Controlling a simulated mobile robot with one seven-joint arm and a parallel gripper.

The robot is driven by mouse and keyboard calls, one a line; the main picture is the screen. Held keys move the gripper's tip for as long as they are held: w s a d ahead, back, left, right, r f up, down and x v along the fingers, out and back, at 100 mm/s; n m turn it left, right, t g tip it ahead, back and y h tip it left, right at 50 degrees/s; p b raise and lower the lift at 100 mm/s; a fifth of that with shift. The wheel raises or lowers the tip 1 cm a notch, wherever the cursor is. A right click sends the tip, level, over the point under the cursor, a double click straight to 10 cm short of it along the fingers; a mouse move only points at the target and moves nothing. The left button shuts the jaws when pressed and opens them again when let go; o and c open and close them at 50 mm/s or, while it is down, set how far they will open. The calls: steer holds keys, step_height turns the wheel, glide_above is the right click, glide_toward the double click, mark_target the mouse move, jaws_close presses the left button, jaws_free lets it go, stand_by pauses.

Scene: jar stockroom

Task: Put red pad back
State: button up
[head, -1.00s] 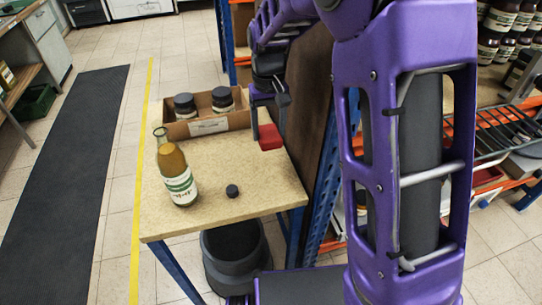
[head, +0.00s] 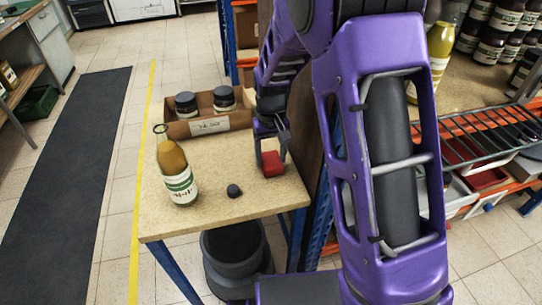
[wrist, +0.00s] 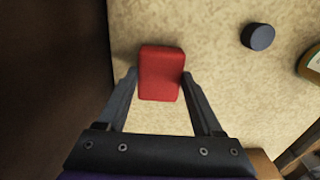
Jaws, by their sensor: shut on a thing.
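The red pad (head: 272,164) is a small red block near the right side of the wooden table (head: 215,208). My gripper (head: 274,158) is shut on it, with one finger on either side. In the wrist view the pad (wrist: 161,73) sits between the two fingers of my gripper (wrist: 160,78), over the speckled tabletop (wrist: 220,85). The pad is low over the table, and I cannot tell whether it touches the top.
A bottle of orange sauce (head: 176,172) and a small dark cap (head: 233,191) stand on the table. A cardboard box (head: 208,122) with dark-lidded jars is at the back. A dark brown panel (wrist: 50,90) rises close beside the gripper. The table's middle is clear.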

mark_target(271, 160)
steer(key=shift+f, duration=0.1)
steer(key=o, duration=1.2)
step_height(271, 160, up, 12)
steer(key=p, duration=0.2)
